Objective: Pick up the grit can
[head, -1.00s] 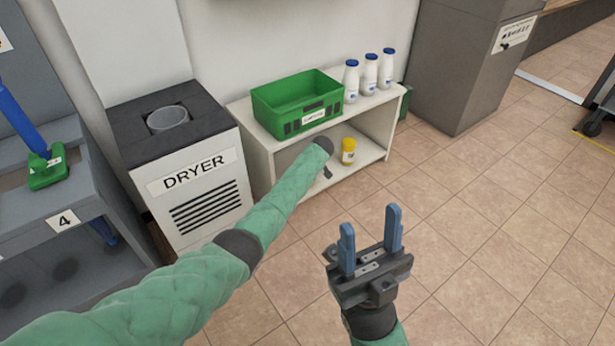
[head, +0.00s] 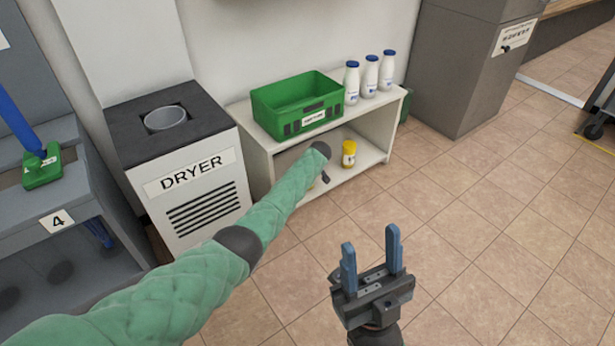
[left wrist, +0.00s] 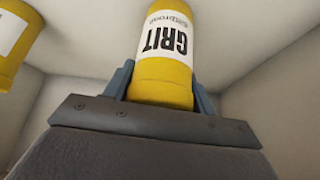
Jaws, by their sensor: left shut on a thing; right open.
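The grit can (left wrist: 165,55), yellow with a white label reading GRIT, fills the middle of the left wrist view. My left gripper (left wrist: 160,88) is shut on it, with one blue finger on each side. In the head view my left arm reaches to the lower opening of the white shelf (head: 262,165). Its forearm and wrist largely hide the gripper and the held can there. I cannot tell whether the can is clear of the shelf board. My right gripper (head: 371,262) is open and empty above the floor.
A second yellow container (head: 349,153) stands in the shelf, right of my left wrist; a yellow container also shows in the left wrist view (left wrist: 12,50). A green crate (head: 290,108) and white bottles (head: 370,75) stand on top.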

